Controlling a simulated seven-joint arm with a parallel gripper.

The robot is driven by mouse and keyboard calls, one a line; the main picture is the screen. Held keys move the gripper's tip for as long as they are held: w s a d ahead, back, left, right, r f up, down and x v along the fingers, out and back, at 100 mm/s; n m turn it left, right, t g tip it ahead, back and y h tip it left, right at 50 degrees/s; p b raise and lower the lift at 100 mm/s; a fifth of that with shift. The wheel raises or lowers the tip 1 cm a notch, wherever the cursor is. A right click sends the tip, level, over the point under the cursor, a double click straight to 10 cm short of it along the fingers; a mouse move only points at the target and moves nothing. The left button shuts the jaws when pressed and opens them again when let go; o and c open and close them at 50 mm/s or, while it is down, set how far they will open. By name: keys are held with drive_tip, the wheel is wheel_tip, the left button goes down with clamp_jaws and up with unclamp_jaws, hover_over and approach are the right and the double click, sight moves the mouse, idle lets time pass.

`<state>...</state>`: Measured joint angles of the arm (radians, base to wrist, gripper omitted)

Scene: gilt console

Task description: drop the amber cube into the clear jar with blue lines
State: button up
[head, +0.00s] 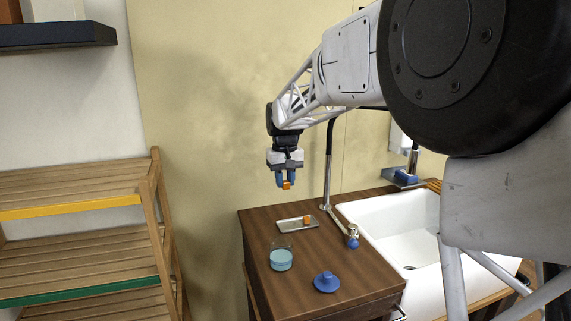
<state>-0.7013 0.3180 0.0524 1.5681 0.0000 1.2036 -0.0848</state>
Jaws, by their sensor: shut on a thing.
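My gripper (286,180) points down in the air above the back of the wooden counter. Its blue fingers are shut on a small amber cube (287,186), which shows at the fingertips. The clear jar (281,259) stands upright on the counter, lower and nearer than the gripper. Its lower part looks blue; separate lines are too small to make out. No cube can be seen in it. A second small amber-orange cube (307,219) is on a grey metal tray (290,224) behind the jar.
A blue knobbed lid-like piece (326,283) lies on the counter (258,240) right of the jar. A tall tap (329,165) and white sink (390,225) are to the right. A slatted wooden shelf (75,183) stands at left.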

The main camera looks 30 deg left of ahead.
drive_tip(key=s+d+f, duration=0.3)
drive_tip(key=s, duration=0.3)
drive_tip(key=shift+s+d, duration=0.2)
drive_tip(key=shift+d, duration=0.1)
drive_tip(key=shift+f, duration=0.15)
drive_tip(key=shift+f, duration=2.9)
drive_tip(key=o, duration=1)
drive_tip(key=shift+r, duration=0.15)
